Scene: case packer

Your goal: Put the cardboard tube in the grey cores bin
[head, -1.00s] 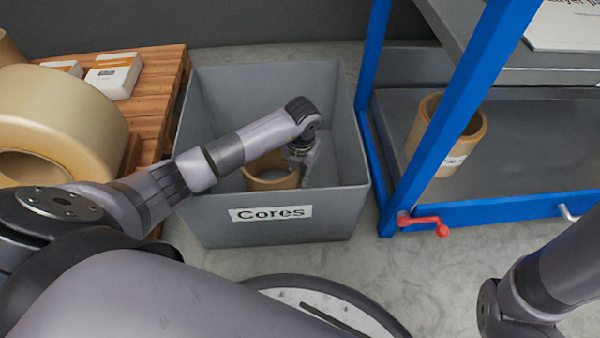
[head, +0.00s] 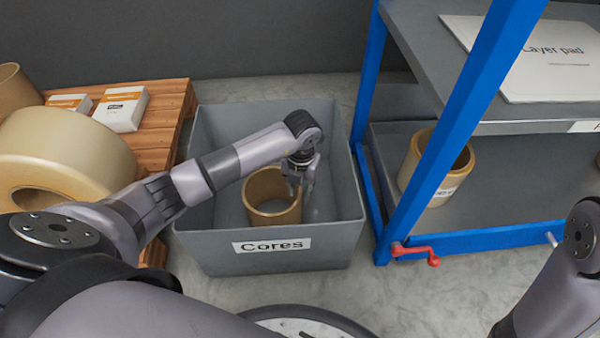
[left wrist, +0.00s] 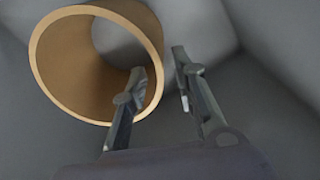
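A tan cardboard tube (head: 257,211) stands upright inside the grey cores bin (head: 272,262), which carries a "Cores" label. My left gripper (head: 303,185) is inside the bin at the tube's right side. In the left wrist view the tube (left wrist: 62,75) shows its open end. The left gripper (left wrist: 160,65) has its fingers spread. One finger overlaps the tube's opening and the other is outside its right wall, with gaps showing. Whether a finger touches the wall I cannot tell. My right gripper is out of view; only the right arm shows at lower right.
A blue-framed rack (head: 465,237) with a red crank (head: 418,254) stands right of the bin. It holds another tan tube (head: 460,172) and a layer pad (head: 525,60). At left, a wooden pallet (head: 172,100) carries large tan rolls (head: 95,150) and small white boxes (head: 122,108).

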